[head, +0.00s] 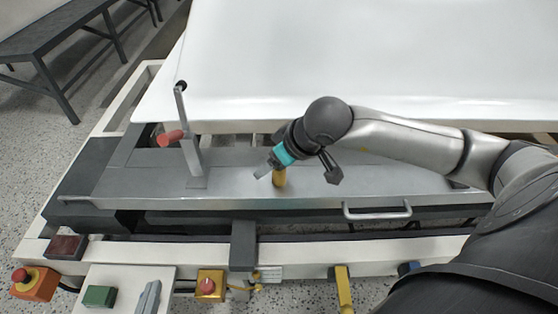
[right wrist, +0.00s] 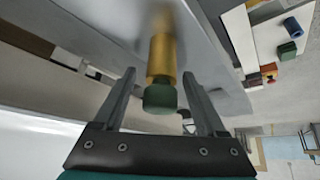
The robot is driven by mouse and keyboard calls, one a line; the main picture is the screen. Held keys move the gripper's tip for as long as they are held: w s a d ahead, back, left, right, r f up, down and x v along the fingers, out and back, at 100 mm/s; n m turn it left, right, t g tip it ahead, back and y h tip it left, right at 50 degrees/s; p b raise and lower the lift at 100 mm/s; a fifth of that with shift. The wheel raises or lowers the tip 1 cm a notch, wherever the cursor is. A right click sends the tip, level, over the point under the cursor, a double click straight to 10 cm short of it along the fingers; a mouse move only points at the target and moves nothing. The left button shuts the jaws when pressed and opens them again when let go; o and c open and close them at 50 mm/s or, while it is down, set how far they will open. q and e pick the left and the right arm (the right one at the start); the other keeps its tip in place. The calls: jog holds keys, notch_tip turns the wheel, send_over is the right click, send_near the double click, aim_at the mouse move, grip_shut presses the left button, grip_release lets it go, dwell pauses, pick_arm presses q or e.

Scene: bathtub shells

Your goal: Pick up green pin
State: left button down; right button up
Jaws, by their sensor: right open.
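The green pin has a green cap (right wrist: 160,98) and a yellow cylindrical body (right wrist: 163,55). In the head view its yellow body (head: 279,178) stands upright on the grey metal plate (head: 235,181), and the gripper hides its top. My right gripper (head: 267,170) comes in from the right and is tilted over the pin. In the right wrist view my gripper (right wrist: 159,80) is open, with the cap between its two fingers. Gaps show on both sides of the cap. My left gripper is in neither view.
A bar handle (head: 376,213) is on the plate's front edge. The large white shell (head: 360,55) lies behind. Button boxes, including a yellow one (head: 210,286), line the front.

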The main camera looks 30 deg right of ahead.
grip_shut()
dwell(0.4)
jog(key=shift+r, duration=0.2)
